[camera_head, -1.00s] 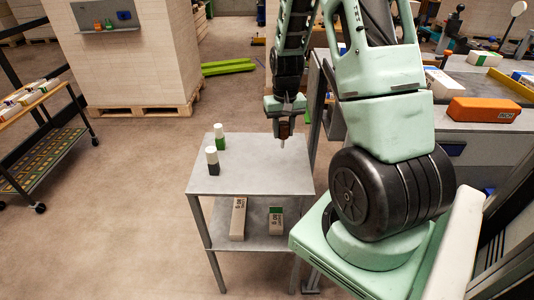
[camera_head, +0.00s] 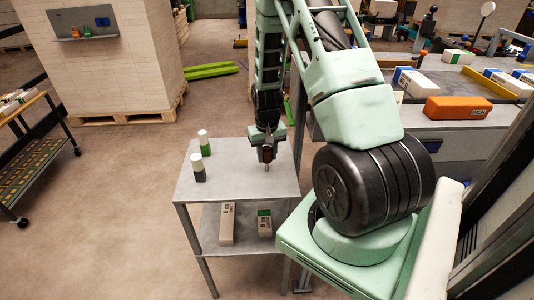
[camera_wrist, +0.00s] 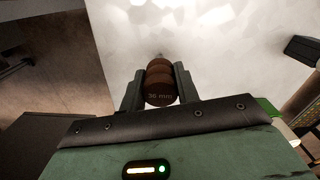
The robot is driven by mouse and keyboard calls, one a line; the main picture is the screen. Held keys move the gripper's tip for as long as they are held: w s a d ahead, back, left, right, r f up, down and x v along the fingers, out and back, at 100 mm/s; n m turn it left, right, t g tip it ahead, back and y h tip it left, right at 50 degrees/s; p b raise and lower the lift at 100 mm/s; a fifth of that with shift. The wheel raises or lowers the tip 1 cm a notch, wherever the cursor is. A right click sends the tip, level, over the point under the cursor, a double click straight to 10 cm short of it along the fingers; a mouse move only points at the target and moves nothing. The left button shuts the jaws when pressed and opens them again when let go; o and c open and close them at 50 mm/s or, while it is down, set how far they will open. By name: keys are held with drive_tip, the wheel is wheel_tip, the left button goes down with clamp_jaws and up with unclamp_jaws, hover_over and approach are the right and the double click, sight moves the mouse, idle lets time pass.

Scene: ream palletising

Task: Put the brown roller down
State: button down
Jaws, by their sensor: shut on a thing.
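The brown roller (camera_wrist: 160,86), marked "36 mm", sits between the two fingers of my gripper (camera_wrist: 158,90) in the wrist view. My gripper is shut on it. In the head view my gripper (camera_head: 267,152) points down over the right rear part of the grey table top (camera_head: 235,185). A thin tip shows under the gripper there, close to the table surface. I cannot tell whether it touches. The roller is mostly hidden by the gripper in the head view.
A white-and-green roller (camera_head: 204,143) and a white-and-dark-grey roller (camera_head: 198,170) stand upright on the table's left side. The middle and front of the top are clear. Two boxes, one pale (camera_head: 227,224) and one green-ended (camera_head: 264,223), lie on the lower shelf.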

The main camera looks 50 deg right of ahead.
drive_tip(key=c, duration=1)
unclamp_jaws()
drive_tip(key=shift+f, duration=0.1)
drive_tip(key=shift+c, duration=0.2)
wheel_tip(320, 180, up, 12)
drive_tip(key=b, duration=0.2)
drive_tip(key=a+r+n, duration=0.3)
drive_tip(key=a, duration=0.9)
drive_tip(key=a+r+n, duration=0.2)
drive_tip(key=a+n, duration=0.2)
drive_tip(key=a, duration=0.9)
drive_tip(key=s+a+r+n, duration=0.2)
drive_tip(key=s+a+n, duration=0.5)
drive_tip(key=s+a, duration=0.8)
drive_tip(key=shift+s+a+r+n+y, duration=0.3)
drive_tip(key=shift+s+a+r+n, duration=0.1)
drive_tip(key=shift+s, duration=0.7)
